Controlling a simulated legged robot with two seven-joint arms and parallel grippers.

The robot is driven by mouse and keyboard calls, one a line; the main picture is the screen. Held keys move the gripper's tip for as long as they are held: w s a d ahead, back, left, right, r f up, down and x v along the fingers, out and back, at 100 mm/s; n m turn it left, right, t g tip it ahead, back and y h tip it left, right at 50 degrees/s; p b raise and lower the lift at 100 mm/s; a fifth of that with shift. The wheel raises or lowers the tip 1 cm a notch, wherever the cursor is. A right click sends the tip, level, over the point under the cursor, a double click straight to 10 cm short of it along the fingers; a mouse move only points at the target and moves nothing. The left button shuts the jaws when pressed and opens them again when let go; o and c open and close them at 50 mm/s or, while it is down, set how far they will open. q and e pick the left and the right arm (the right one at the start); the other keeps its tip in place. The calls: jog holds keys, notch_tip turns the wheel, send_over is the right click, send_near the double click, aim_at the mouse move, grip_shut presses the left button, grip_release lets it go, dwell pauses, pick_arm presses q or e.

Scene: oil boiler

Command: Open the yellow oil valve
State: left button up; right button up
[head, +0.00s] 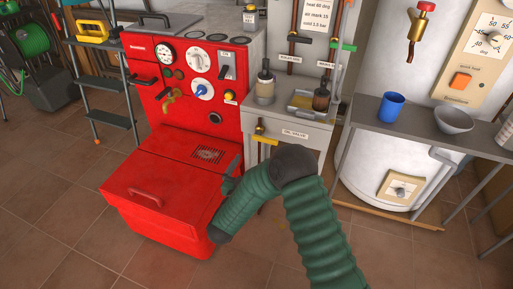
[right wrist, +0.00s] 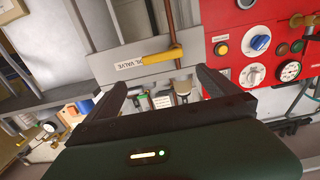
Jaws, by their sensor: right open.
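The yellow oil valve handle (head: 266,141) sits on a brass-coloured pipe on the grey cabinet front, left of its "OIL VALVE" label (head: 295,133). In the right wrist view, which is turned over, the yellow handle (right wrist: 162,56) lies crosswise just beyond the fingertips, beside the label (right wrist: 130,65). My right gripper (right wrist: 160,80) is open and empty, with its two dark fingers spread to either side of the handle's line. In the head view my right gripper (head: 230,182) is partly hidden by its green arm, low and left of the valve. My left gripper is not in view.
A red boiler (head: 180,80) with gauges and knobs stands left of the cabinet (head: 310,150), its red burner box (head: 160,190) jutting forward. A grey table (head: 420,135) with a blue cup (head: 391,105) and bowl (head: 454,119) stands right. The tiled floor in front is clear.

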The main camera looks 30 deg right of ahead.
aim_at(264, 139)
jog(key=b+x, duration=0.1)
jog(key=x, duration=0.2)
jog(key=b+x, duration=0.1)
jog(key=x, duration=0.2)
jog(key=w+b+x, duration=0.1)
jog(key=x, duration=0.2)
jog(key=shift+w+b, duration=0.2)
jog(key=shift+b, duration=0.2)
jog(key=b+x, duration=0.1)
jog(key=x, duration=0.3)
jog(key=shift+d, duration=0.45)
jog(key=shift+a+r, duration=0.15)
jog(key=shift+a, duration=0.15)
jog(key=c, duration=1.8)
jog(key=shift+r, duration=0.1)
